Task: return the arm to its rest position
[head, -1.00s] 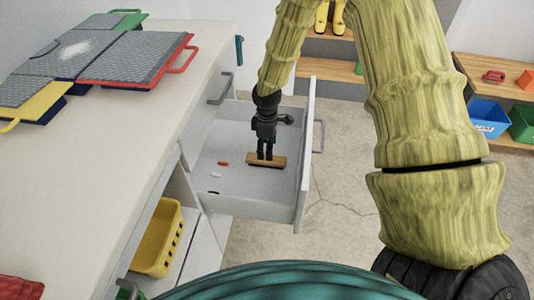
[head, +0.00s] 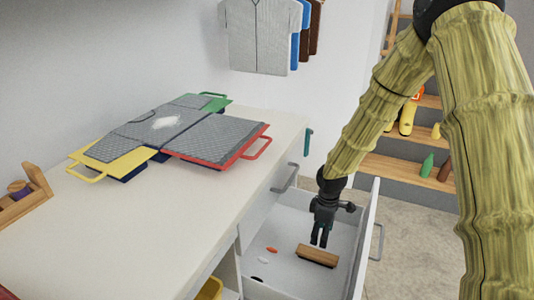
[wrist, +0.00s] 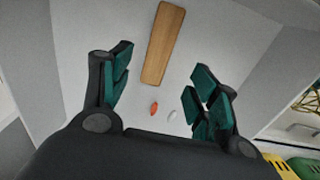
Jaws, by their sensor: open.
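My gripper (head: 320,236) hangs at the end of my yellow-green arm, over the open drawer (head: 290,278). Its fingers are apart and empty; the wrist view also shows my gripper (wrist: 163,90) with a clear gap between the fingertips. A brown wooden block (head: 317,256) lies on the drawer floor close beside and below the fingers. It also shows ahead of the fingers in the wrist view (wrist: 163,42). Whether the fingertips touch it cannot be told in the head view.
A small orange piece (head: 272,250) and a white piece (head: 263,260) lie in the drawer. The drawer's front panel (head: 366,240) stands to the right of my gripper. The counter (head: 150,230) carries grey panels with coloured handles. Shelves (head: 410,172) stand behind.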

